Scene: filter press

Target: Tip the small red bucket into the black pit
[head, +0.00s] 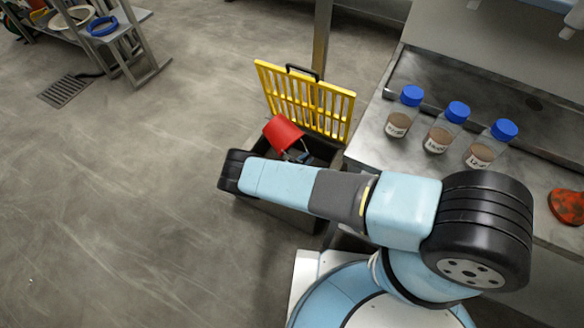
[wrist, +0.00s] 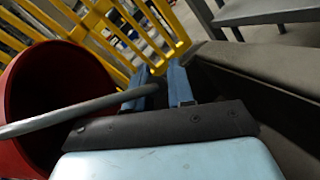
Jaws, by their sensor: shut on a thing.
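The small red bucket (head: 282,132) is tilted over at the black pit (head: 325,149), a dark box with its yellow grate lid raised. In the wrist view the bucket (wrist: 62,72) fills the left side, its dark mouth facing the camera. Its grey bail handle (wrist: 75,113) runs to my gripper (wrist: 160,80). My gripper (head: 300,155), partly hidden by my arm in the head view, is shut on that handle. My arm hides much of the pit. I cannot tell what is inside the bucket.
The yellow grate (head: 305,100) stands up behind the pit, close to the bucket. A steel bench (head: 375,135) on the right holds bottles with blue caps (head: 446,127) and a red object (head: 567,205). The floor (head: 120,200) at left is clear.

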